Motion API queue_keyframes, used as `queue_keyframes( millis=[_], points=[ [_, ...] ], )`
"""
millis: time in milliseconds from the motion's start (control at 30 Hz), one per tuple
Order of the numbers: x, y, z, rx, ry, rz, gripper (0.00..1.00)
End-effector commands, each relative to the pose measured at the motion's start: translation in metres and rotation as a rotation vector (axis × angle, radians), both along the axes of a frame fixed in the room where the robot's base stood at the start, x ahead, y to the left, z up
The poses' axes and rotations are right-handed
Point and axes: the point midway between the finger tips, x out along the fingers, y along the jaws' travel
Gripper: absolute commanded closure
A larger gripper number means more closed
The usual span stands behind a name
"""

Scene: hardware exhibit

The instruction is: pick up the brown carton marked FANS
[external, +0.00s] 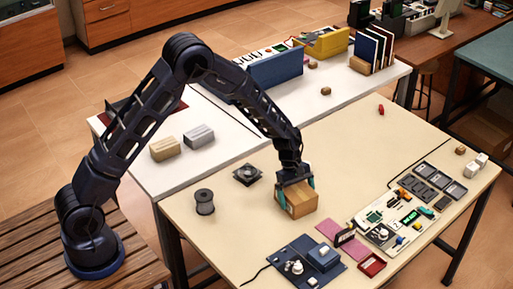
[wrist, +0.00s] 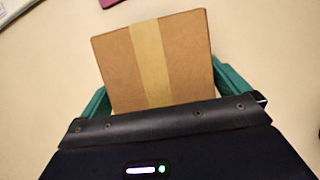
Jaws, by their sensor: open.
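The FANS mark cannot be read in either view. My gripper (external: 296,184) is down over the carton, with a teal finger on each side of it. In the wrist view the carton (wrist: 156,60) lies between the teal fingers of my gripper (wrist: 165,85). The jaws are open. Parts of the carton's near end are hidden behind the gripper body.
A black fan (external: 247,174) and a dark spool (external: 204,201) are left of the carton. A pink mat (external: 328,228), a blue device (external: 305,262) and a board with electronics (external: 400,215) lie at its front and right. The table behind is mostly clear.

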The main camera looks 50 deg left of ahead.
Motion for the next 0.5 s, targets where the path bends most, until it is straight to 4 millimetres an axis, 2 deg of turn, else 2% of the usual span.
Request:
queue_keyframes(
  millis=[500],
  points=[
    [0.0001, 0.0001, -0.0046, 0.0, 0.0, 0.001, 0.0]
  ],
)
